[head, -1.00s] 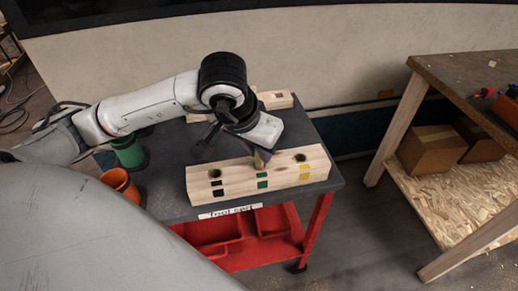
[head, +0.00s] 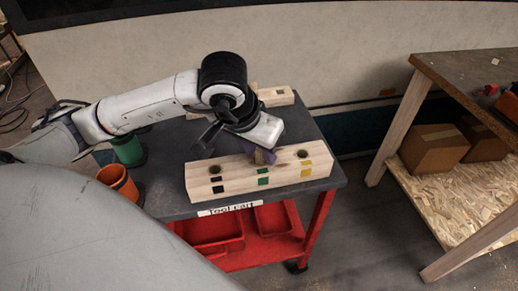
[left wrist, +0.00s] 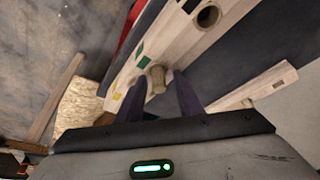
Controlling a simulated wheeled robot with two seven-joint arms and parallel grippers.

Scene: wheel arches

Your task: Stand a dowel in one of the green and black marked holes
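A pale wooden block (head: 235,186) with three holes lies on the tool cart. Its left hole (head: 214,169) has black marks, its middle one green marks (head: 263,176), its right hole (head: 303,154) yellow marks. A short wooden dowel (left wrist: 157,78) stands at the green-marked hole; its lower end is hidden, so its depth is unclear. My left gripper (head: 263,156) is over that hole. In the left wrist view its two dark fingers (left wrist: 160,88) are spread either side of the dowel, with gaps beside it. The black-marked hole (left wrist: 208,16) looks empty. My right gripper is out of view.
A second wooden piece (head: 276,97) lies behind on the cart top (head: 170,206). A green cup (head: 128,150) and an orange cup (head: 118,181) are at the cart's left. A workbench (head: 455,75) with boxes below stands at the right.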

